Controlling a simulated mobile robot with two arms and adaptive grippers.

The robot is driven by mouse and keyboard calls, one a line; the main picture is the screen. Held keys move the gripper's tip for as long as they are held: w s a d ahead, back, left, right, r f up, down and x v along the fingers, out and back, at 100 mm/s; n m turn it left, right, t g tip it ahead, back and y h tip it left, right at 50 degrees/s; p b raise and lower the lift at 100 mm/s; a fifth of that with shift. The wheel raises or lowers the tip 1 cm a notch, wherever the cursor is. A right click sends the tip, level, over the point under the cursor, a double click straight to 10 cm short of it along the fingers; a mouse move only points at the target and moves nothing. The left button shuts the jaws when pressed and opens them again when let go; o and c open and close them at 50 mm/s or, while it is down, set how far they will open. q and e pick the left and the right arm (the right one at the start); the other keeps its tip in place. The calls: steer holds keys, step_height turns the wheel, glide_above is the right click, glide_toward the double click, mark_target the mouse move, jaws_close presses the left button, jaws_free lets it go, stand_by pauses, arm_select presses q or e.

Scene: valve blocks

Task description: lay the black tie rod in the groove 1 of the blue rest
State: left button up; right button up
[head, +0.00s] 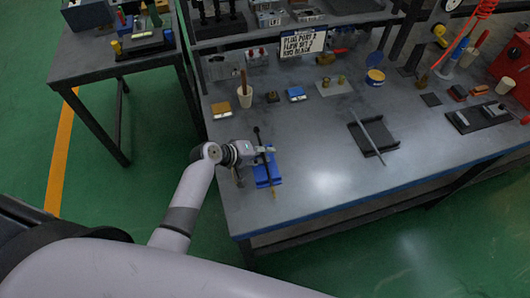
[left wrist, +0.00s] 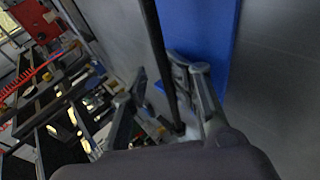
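My left gripper (head: 263,150) is at the upper part of the rod. In the left wrist view the rod (left wrist: 163,65) passes between the two spread fingers (left wrist: 152,85), nearer the right one, with a gap to the left one. The blue rest (left wrist: 198,35) shows beside and partly behind it. The groove numbers cannot be read. My right gripper is out of view.
A grey bar (head: 372,141) lies across a dark tray (head: 387,133) to the right. A white cup (head: 245,98), a blue block (head: 296,94) and a sign (head: 304,44) stand behind. The bench middle is clear.

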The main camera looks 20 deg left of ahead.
arm_select(q)
steer(key=shift+w+r+p, duration=0.15)
steer(key=shift+r+p, duration=1.55)
steer(key=shift+r, duration=0.3)
steer(key=shift+o, duration=0.4)
steer(key=o, duration=0.5)
steer(key=v, duration=1.2)
steer(key=shift+f, duration=0.1)
